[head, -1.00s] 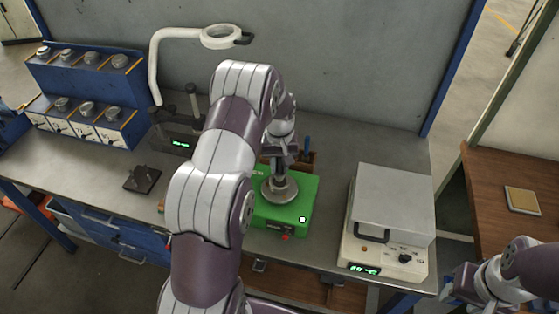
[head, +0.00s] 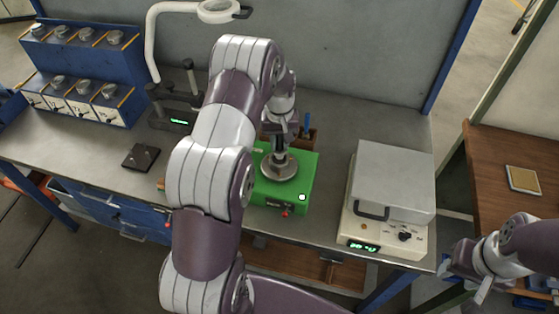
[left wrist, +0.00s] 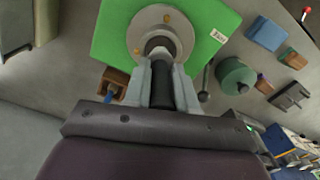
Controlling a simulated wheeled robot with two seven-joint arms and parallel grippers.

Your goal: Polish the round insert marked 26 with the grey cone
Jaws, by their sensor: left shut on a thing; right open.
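My left gripper (head: 279,146) is above the green machine (head: 304,178), over its round metal disc (head: 280,168). In the left wrist view its fingers (left wrist: 162,78) are shut on a dark upright cylinder (left wrist: 161,92), whose end is at or just above the middle of the disc (left wrist: 136,36); contact cannot be told. I cannot tell whether the cylinder is the grey cone's holder. Several round inserts (head: 115,37) sit on the blue rack (head: 85,65); no number 26 is readable. My right gripper (head: 466,276) is open and empty at the lower right.
A heater box (head: 395,180) with a display stands right of the machine. A magnifier lamp (head: 218,10) and a dark plate (head: 141,157) are to the left. A small brown box (head: 307,138) is behind the machine. Small blocks (left wrist: 266,34) lie near it.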

